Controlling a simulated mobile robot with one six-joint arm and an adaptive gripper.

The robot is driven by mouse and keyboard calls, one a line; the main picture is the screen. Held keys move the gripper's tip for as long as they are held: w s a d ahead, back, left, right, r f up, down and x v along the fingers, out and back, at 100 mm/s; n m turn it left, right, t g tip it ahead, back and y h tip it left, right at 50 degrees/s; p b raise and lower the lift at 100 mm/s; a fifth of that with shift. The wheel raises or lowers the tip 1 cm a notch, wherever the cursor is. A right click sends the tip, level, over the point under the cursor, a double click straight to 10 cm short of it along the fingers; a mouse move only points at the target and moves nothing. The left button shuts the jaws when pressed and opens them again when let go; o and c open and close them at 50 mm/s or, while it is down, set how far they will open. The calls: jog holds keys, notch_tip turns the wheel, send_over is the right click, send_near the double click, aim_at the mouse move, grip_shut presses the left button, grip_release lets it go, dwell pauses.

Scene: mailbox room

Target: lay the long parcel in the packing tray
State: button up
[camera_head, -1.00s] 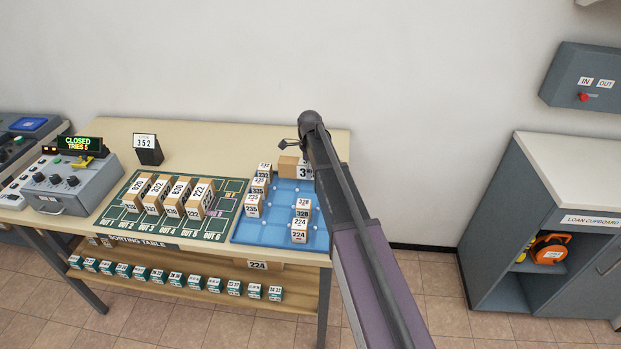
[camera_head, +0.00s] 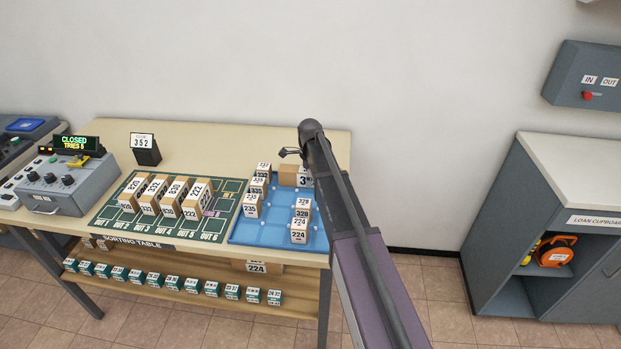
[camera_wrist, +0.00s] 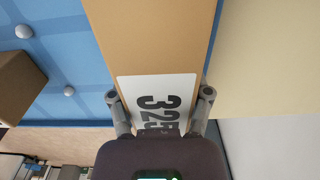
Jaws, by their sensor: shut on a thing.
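The long parcel is a brown box (camera_wrist: 150,35) with a white label reading 325, and my gripper (camera_wrist: 160,95) is shut across its labelled end in the wrist view. In the head view the parcel (camera_head: 288,175) shows at the back right of the blue packing tray (camera_head: 262,234), partly hidden by my arm. The wrist view shows blue tray floor to its left and a thin blue strip to its right. I cannot tell whether it touches the tray. My gripper is mostly hidden behind my arm in the head view.
Several small numbered parcels stand in the tray, including a left row (camera_head: 252,206) and a 224 parcel (camera_head: 299,231) at the front right. More stand on the green sorting mat (camera_head: 228,190). A 352 sign (camera_head: 145,148) stands behind. The tray's front middle is clear.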

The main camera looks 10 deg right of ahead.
jog(key=o, duration=1.3)
jog(key=shift+o, duration=0.2)
jog(key=shift+r, duration=0.1)
notch_tip(320, 180, up, 12)
jog(key=p, duration=1.2)
jog(key=shift+s, duration=0.1)
jog(key=s+n, duration=2.1)
jog(key=s, duration=0.8)
jog(key=shift+d+n, duration=0.15)
jog(key=shift+n, duration=0.15)
